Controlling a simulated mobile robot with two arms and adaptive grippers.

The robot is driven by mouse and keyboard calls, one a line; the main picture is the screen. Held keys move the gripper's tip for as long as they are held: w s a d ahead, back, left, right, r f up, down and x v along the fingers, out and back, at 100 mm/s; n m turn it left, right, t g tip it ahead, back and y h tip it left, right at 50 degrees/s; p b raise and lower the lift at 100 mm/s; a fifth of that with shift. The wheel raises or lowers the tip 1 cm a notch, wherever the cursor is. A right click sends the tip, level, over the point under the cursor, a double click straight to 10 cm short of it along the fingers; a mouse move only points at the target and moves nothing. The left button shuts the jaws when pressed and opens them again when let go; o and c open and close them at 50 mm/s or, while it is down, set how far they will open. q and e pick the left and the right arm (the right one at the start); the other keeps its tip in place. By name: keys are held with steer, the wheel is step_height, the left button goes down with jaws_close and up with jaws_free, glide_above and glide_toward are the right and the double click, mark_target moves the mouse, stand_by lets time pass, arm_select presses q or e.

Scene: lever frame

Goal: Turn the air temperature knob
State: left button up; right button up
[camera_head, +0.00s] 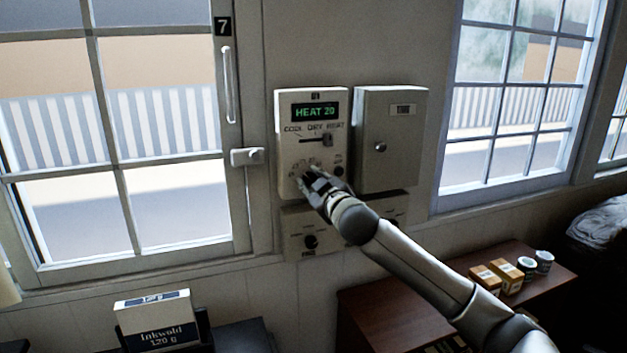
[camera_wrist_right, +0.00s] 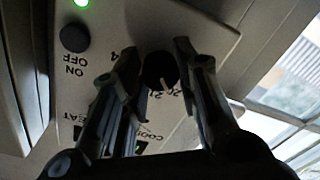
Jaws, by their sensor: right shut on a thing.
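The white control panel (camera_head: 285,130) hangs on the wall, and its green display (camera_head: 316,111) reads "HEAT 20". A mode slider (camera_head: 327,140) below it stands at the right, under the "HEAT" label. In the right wrist view, which shows the panel upside down, the dark round temperature knob (camera_wrist_right: 160,72) sits between the two fingers, with a pale pointer mark near the numbers 20 and 21. My right gripper (camera_head: 312,180) is at the lower part of the panel and shut on this knob, hiding it in the head view. My left gripper is out of view.
A grey box (camera_head: 390,145) with a round lock is mounted right of the panel. A lower wall unit (camera_head: 298,240) with a dark knob lies beneath. A round ON/OFF button (camera_wrist_right: 75,38) is close to the fingers. A window handle (camera_head: 247,157) projects at left.

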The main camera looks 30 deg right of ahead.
stand_by(0.3)
steer(key=o, duration=1)
steer(key=v, duration=1.2)
